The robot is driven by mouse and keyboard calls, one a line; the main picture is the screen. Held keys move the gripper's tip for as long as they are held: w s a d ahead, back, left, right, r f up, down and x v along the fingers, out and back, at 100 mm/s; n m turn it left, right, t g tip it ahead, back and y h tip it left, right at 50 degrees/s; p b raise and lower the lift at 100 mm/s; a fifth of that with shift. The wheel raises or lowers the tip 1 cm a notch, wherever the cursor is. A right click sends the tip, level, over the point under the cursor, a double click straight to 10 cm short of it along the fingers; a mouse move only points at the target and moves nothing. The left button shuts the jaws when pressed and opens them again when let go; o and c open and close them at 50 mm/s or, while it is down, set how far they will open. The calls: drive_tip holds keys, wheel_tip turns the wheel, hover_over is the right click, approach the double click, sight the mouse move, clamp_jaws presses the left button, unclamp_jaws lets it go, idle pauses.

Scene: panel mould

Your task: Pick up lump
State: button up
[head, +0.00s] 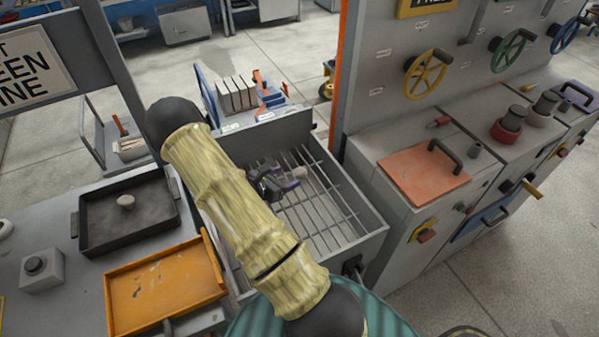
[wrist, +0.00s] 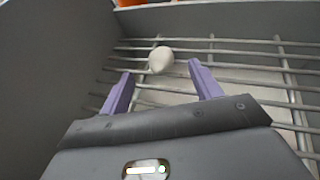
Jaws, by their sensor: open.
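A small whitish rounded lump (wrist: 161,60) rests on the metal bars of a grate inside a grey bin. It also shows as a pale spot in the head view (head: 301,172), just beyond my gripper. My gripper (wrist: 159,74) is open, with its two purple fingers spread. The lump appears just past the fingertips and between their lines, not gripped. In the head view my gripper (head: 287,186) is inside the bin over the grate, partly hidden by my arm. Another pale lump (head: 126,201) sits in a dark tray at the left.
The grey bin (head: 369,222) has raised walls around the grate (head: 325,212). An orange tray (head: 165,285) and the dark tray (head: 95,240) stand on the left bench. A control cabinet with valve wheels (head: 425,75) stands right.

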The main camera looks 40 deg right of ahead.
sight(299, 171)
drive_tip(key=shift+w+d+f, duration=0.1)
drive_tip(key=shift+w, duration=0.05)
drive_tip(key=shift+d, duration=0.2)
drive_tip(key=shift+p+x, duration=1)
drive_tip(key=shift+x, duration=1.35)
drive_tip(key=c, duration=1.1)
wheel_tip(299, 171, up, 10)
drive_tip(key=shift+b, duration=0.9)
